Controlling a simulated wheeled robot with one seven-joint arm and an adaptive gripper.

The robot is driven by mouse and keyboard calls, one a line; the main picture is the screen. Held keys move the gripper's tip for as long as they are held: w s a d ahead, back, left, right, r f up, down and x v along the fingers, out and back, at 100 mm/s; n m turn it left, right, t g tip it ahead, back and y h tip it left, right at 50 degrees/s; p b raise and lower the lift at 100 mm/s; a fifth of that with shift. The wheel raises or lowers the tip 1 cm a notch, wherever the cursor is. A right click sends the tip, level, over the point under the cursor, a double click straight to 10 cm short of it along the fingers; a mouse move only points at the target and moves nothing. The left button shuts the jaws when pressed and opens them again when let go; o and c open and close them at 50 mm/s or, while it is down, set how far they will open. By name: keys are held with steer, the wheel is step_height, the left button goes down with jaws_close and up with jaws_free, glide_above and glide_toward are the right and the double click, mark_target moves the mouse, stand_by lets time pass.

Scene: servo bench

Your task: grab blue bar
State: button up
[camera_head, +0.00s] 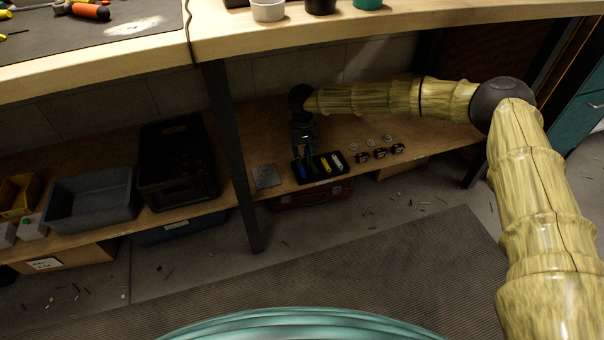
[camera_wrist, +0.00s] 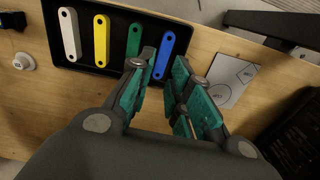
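The blue bar (camera_wrist: 165,55) lies in a black tray (camera_wrist: 120,8) beside the green bar (camera_wrist: 134,40), yellow bar (camera_wrist: 101,41) and white bar (camera_wrist: 69,35).
A grey plate (camera_head: 266,177) lies left of the tray. Several small round and black parts (camera_head: 379,153) lie to its right. A dark crate (camera_head: 178,165) and grey bin (camera_head: 92,196) stand further left. A table leg (camera_head: 231,160) and the benchtop (camera_head: 400,20) bound the space.

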mark_target(302, 169)
steer(key=shift+a+f+b, duration=0.2)
steer(key=shift+f+b, duration=1.25)
steer(key=shift+f, duration=1.3)
steer(key=shift+r, duration=0.1)
steer(key=shift+c, duration=0.2)
steer(key=c, duration=0.3)
